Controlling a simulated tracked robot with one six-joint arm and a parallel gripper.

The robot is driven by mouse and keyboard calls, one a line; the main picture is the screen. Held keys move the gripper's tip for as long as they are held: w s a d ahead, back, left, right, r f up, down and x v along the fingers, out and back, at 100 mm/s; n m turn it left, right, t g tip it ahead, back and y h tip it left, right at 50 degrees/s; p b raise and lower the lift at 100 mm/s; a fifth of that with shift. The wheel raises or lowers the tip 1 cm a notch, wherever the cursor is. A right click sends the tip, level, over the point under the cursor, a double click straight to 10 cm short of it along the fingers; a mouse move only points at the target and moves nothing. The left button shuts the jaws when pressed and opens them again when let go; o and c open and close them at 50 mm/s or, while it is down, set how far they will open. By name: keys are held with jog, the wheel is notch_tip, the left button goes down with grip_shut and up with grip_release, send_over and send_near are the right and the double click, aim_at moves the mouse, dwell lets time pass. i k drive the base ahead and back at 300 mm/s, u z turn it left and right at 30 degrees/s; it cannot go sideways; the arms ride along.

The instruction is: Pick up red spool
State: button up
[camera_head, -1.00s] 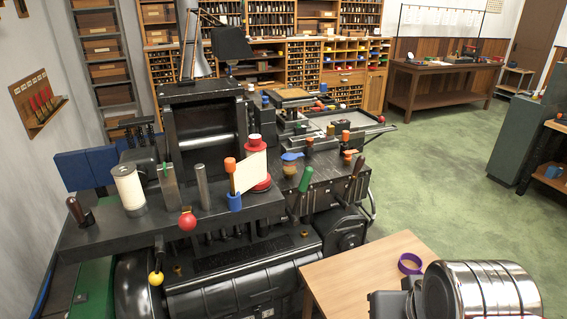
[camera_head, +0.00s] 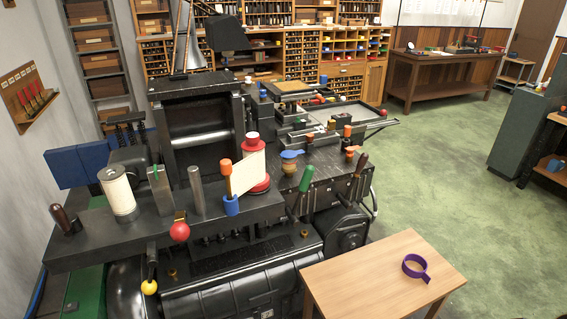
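The red spool (camera_head: 260,184) stands upright on the black machine's dark top, right of centre along its long shelf. It has a wide red base, a red upper part and a pale top. A cream paper strip (camera_head: 247,173) runs from it to the left and hides part of its middle. An orange-topped tool in a blue holder (camera_head: 231,205) stands close in front and to its left. My gripper is not in view, so its state is not shown.
A wooden table (camera_head: 365,280) with a purple ring (camera_head: 415,267) stands front right. Green floor is open at right.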

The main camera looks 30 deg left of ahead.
aim_at(253, 144)
jog(key=z, duration=0.3)
jog(key=k, duration=0.95)
jog(key=u, duration=1.8)
jog(key=i, duration=1)
jog(key=u, duration=0.05)
